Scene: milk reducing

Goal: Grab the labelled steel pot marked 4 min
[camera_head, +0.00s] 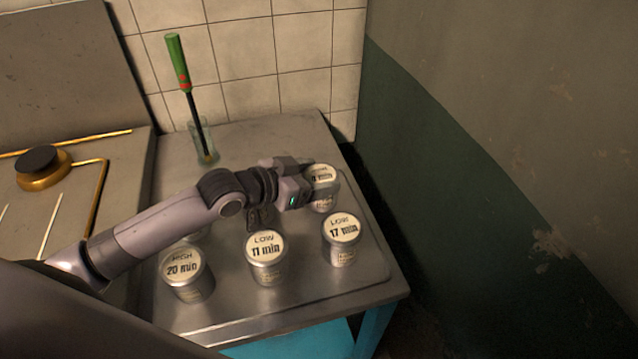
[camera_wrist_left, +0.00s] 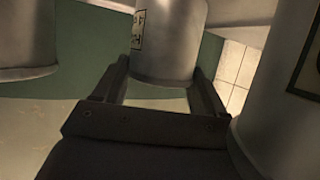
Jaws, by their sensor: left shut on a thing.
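A steel pot (camera_head: 323,190) with a white lid label stands at the far right of the group on the metal worktop. Its label ends in "min"; the number is small and partly covered, so I cannot read it surely. My left gripper (camera_head: 307,183) reaches it from the left and is shut on it. In the left wrist view the pot (camera_wrist_left: 168,50) sits between the two fingers (camera_wrist_left: 160,78), upside down in that picture. My right gripper is not in view.
Pots marked 17 min (camera_head: 341,243), 11 min (camera_head: 266,262) and 20 min (camera_head: 188,276) stand nearer. Another pot is mostly hidden under my arm. A glass (camera_head: 204,143) with a green-handled tool (camera_head: 178,62) stands behind. A green wall (camera_head: 440,180) is at right.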

